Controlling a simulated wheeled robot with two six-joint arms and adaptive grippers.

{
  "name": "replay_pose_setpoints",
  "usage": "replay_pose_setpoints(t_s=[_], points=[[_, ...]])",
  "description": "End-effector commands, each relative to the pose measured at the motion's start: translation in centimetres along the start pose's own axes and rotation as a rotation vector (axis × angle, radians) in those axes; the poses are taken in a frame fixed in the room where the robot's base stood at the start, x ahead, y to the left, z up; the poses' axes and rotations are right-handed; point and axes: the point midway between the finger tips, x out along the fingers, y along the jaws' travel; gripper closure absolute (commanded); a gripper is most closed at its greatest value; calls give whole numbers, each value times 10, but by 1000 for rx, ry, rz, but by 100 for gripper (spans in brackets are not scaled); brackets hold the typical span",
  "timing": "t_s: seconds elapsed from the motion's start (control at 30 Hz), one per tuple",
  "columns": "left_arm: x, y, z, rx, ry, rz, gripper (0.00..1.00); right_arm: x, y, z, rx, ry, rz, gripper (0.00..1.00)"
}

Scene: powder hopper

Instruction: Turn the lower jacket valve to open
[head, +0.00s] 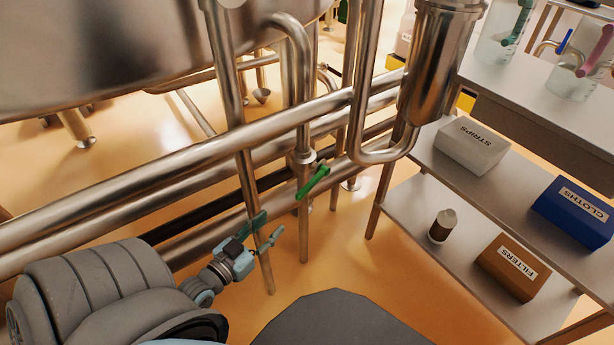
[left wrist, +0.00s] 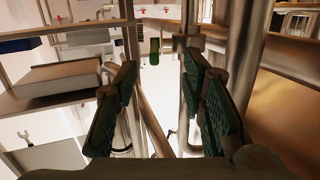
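A green lever handle (head: 313,182) sits on a vertical steel pipe in the middle of the head view, tilted with its upper end to the right. My right gripper is in neither view.
Long steel pipes (head: 160,185) run across behind my left arm, with vertical pipes close to the gripper. A large steel vessel (head: 130,50) hangs above left. A shelf rack (head: 425,205) stands at right with STRIPS (head: 471,146), CLOTHS (head: 575,212) and FILTERS (head: 513,267) boxes.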

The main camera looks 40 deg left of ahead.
Motion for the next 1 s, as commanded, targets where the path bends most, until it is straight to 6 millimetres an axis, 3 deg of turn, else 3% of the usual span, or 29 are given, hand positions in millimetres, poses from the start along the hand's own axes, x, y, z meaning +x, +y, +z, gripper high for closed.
replay_pose_setpoints(t_s=[0.03,0.13,0.23,0.5,0.7,1.0], points=[[4,3,-3,-13,51,13,62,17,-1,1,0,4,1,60],[11,6,-22,-29,101,21,62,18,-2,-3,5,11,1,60],[27,7,-28,-30,105,21,62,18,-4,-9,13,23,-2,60],[100,8,-32,-31,102,21,62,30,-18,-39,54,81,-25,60],[138,10,-36,-30,99,21,62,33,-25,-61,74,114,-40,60],[150,10,-39,-29,96,22,62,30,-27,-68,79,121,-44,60]])
